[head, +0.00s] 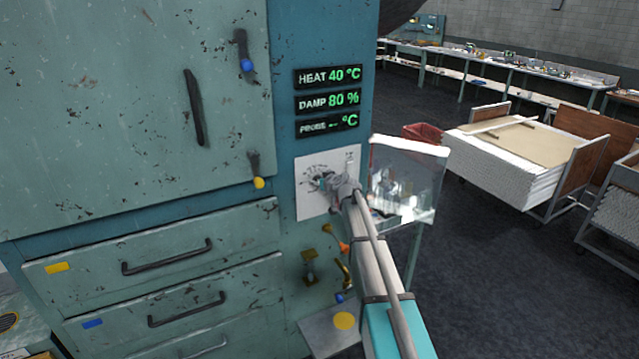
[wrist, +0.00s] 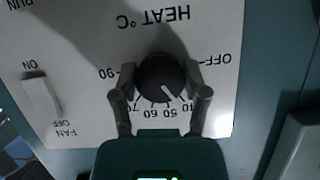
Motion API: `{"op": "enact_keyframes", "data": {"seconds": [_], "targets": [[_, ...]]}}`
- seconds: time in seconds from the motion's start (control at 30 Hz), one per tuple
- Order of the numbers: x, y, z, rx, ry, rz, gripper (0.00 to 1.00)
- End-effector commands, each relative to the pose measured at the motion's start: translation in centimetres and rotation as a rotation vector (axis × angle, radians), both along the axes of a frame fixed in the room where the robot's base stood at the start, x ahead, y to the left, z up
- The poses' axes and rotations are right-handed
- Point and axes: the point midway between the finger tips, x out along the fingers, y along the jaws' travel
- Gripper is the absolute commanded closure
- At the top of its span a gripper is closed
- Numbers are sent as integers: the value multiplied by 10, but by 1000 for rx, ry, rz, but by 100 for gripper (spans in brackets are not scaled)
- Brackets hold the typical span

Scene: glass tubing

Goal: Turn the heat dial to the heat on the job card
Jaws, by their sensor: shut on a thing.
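The heat dial (wrist: 158,78) is a round black knob on a white panel (wrist: 80,60), seen upside down in the wrist view. Its scale runs from OFF through 40, 50, 60, 70 to 90. A pale pointer line on the knob points toward the 40 to 50 side. My gripper (wrist: 160,80) is shut on the dial, one finger on each side. The heat display (head: 328,77) reads 40 °C. I cannot make out a job card.
A fan switch (wrist: 41,98) sits beside the dial on the panel. Damp (head: 328,101) and probe (head: 328,125) displays are below the heat display. A clear pane (head: 425,190) stands close right of my gripper.

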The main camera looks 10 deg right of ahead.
Motion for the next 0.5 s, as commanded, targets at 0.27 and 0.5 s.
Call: {"op": "enact_keyframes", "data": {"seconds": [0.27,0.5], "targets": [[2,0,0,53,13,-2,89],[2,-1,0,187,57,-2,89]]}}
